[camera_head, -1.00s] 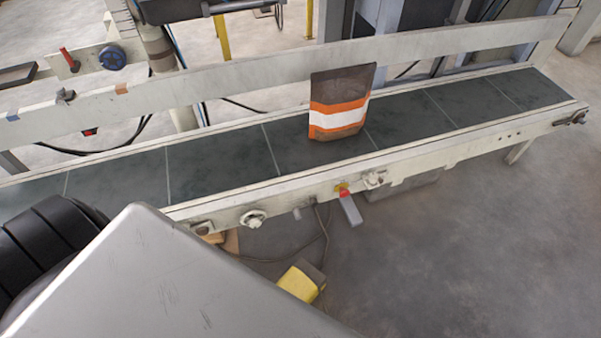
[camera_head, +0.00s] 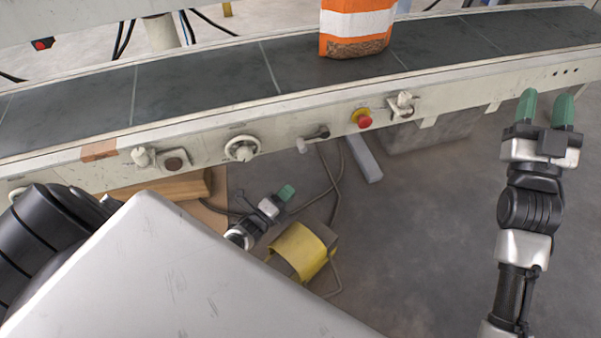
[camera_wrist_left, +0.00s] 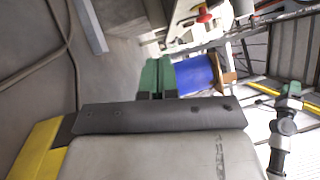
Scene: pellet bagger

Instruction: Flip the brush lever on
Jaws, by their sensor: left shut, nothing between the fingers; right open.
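The conveyor's front rail carries several controls, with labels too small to read. A short lever (camera_head: 315,136) with a pale knob end sits left of the red stop button (camera_head: 363,119). Other controls are a round white knob (camera_head: 241,148) and small switches at left (camera_head: 145,157) and right (camera_head: 402,104). I cannot tell by label which is the brush lever. My left gripper (camera_head: 285,193) is shut and empty, below the rail and apart from it; its green fingers also show in the left wrist view (camera_wrist_left: 157,77). My right gripper (camera_head: 544,108) is open and empty at the right.
An orange and white pouch (camera_head: 356,28) stands on the dark belt (camera_head: 200,88). A yellow pedal box (camera_head: 302,250) with a cable lies on the floor below my left gripper. The floor between my grippers is open.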

